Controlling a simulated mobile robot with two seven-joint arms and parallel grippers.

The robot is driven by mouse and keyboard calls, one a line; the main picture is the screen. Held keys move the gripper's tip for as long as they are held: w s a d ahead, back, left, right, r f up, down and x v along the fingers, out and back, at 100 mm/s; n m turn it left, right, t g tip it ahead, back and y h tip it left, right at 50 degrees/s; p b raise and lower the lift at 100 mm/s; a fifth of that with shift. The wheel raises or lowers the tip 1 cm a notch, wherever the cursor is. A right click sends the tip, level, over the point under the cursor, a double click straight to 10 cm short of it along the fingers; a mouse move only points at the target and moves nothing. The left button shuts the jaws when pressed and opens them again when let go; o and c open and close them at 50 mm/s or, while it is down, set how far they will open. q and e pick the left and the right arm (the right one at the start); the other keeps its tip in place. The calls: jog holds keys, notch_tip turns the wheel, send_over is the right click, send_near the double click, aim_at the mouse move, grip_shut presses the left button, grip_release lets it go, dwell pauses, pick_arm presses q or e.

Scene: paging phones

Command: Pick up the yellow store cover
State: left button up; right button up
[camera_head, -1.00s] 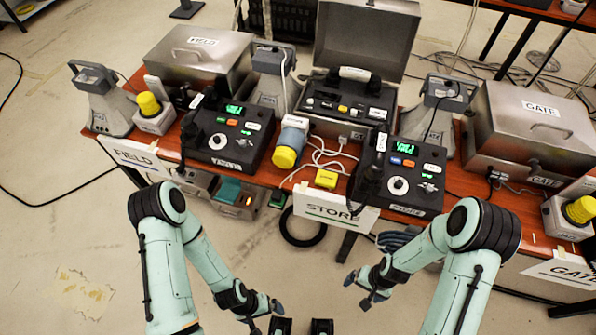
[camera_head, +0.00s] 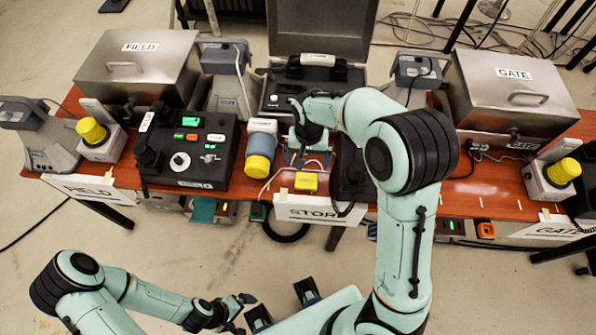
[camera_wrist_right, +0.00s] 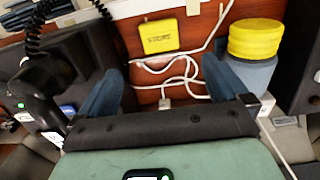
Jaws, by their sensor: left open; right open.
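The yellow store cover (camera_head: 306,182) is a small flat yellow square near the table's front edge, just above the STORE sign. In the right wrist view the cover (camera_wrist_right: 160,37) shows dark STORE lettering and lies beyond the fingertips, centred between them and apart from them. My right gripper (camera_head: 306,160) is open and empty over the table, just behind the cover in the head view; its blue fingers (camera_wrist_right: 158,85) are spread in the wrist view. My left gripper (camera_head: 247,310) is open and empty, low in front of the table.
A grey cylinder with a yellow cap (camera_head: 259,168) stands left of the cover. White cables (camera_wrist_right: 170,70) lie around it. A black phone console (camera_head: 185,150) is further left; another, at the right, is mostly hidden by my right arm. The STORE sign (camera_head: 318,212) hangs at the front edge.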

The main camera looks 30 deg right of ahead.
send_over(306, 182)
jog(key=f, duration=0.3)
jog(key=f+b, duration=0.1)
jog(key=f, duration=0.3)
jog(key=shift+s+d, duration=0.1)
jog(key=shift+s, duration=0.1)
jog(key=shift+w+f, duration=0.2)
jog(key=shift+f, duration=2.75)
jog(key=c, duration=1)
